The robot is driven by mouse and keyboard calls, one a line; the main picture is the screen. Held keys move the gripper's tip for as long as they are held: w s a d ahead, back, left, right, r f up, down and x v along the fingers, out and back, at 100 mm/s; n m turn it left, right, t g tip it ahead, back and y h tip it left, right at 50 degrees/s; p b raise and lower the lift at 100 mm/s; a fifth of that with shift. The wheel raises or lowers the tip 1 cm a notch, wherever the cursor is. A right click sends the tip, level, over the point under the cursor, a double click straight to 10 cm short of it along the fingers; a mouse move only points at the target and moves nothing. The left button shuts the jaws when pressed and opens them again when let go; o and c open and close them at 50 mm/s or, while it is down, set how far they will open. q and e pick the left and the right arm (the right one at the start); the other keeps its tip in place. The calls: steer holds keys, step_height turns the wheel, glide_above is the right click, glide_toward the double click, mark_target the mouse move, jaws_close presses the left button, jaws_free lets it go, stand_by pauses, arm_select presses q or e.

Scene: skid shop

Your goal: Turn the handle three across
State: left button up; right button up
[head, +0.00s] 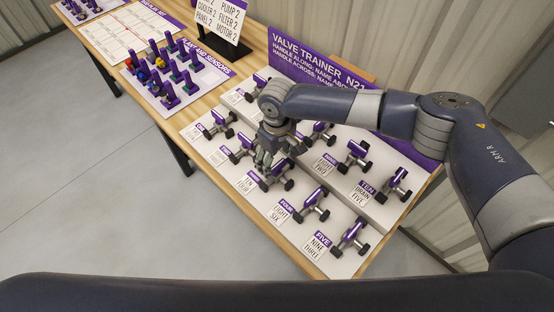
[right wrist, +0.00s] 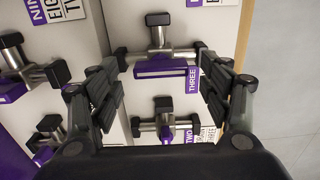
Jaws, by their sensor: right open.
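Valve three (head: 277,181) stands in the front row of the trainer board, partly hidden by my gripper in the head view. In the right wrist view, valve three (right wrist: 160,58) lies between my fingers, with its THREE label (right wrist: 191,83) beside it. Its purple handle (right wrist: 163,70) looks lined up with the pipe between the black ends. My right gripper (head: 270,158) is over this valve, fingers apart, one toward each end of the handle. In the right wrist view my right gripper (right wrist: 161,92) holds nothing; contact cannot be told. My left gripper is out of view.
Valve two (right wrist: 167,125) sits close by, and valve four (head: 313,205) is on the other side. A raised back row holds valve nine (head: 354,156) and valve ten (head: 396,184). The purple trainer sign (head: 320,68) stands behind. A rack of plant sensors (head: 165,75) is farther left.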

steer(key=shift+f, duration=0.85)
steer(key=c, duration=1.1)
steer(key=shift+o, duration=0.3)
